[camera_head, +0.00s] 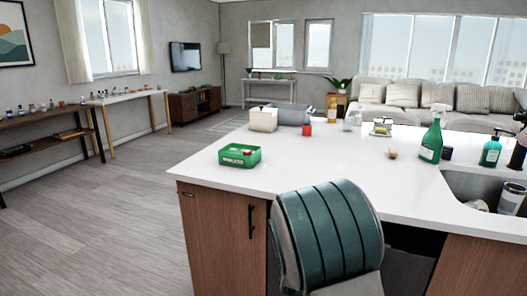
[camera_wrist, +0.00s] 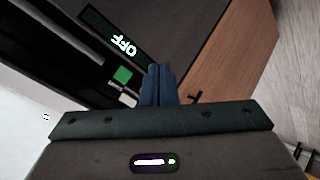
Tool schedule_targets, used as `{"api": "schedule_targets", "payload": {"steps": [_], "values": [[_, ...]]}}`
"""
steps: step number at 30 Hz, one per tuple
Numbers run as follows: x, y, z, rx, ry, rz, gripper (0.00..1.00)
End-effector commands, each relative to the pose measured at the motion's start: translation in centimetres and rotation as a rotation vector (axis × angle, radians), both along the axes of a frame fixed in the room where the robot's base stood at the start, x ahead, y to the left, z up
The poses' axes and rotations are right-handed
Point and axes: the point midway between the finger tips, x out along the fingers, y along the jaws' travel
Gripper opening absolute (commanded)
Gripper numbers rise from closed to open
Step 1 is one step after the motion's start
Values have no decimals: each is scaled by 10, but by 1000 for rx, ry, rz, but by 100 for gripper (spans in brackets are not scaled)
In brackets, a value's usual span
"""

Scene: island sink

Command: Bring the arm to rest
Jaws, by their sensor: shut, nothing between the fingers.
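My gripper (camera_wrist: 158,70) shows in the wrist view with its two dark blue fingers together and nothing between them. Its dark mounting plate fills the bottom of that view. Beyond the fingers are a wooden cabinet front (camera_wrist: 225,70) with a dark handle (camera_wrist: 195,97), and a dark panel with a lit OFF sign (camera_wrist: 124,45). A green square (camera_wrist: 123,75) shows just left of the fingers. My gripper touches nothing that I can see. In the head view my gripper is not visible.
The white island counter (camera_head: 300,170) fills the middle of the head view. On it are a green box (camera_head: 239,156), a white bin (camera_head: 263,119), a spray bottle (camera_head: 432,140) and, at right, a sink (camera_head: 465,185). The wooden floor (camera_head: 90,220) at left is clear.

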Motion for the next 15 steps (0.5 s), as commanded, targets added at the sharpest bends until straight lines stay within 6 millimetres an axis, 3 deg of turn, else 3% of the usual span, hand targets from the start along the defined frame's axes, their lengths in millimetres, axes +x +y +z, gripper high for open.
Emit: {"api": "schedule_targets", "payload": {"steps": [1,8,15], "values": [[-10,0,23,79,29,-15,0],[-66,5,86,365,196,-75,0],[-142,-1,155,532,363,-169,0]]}}
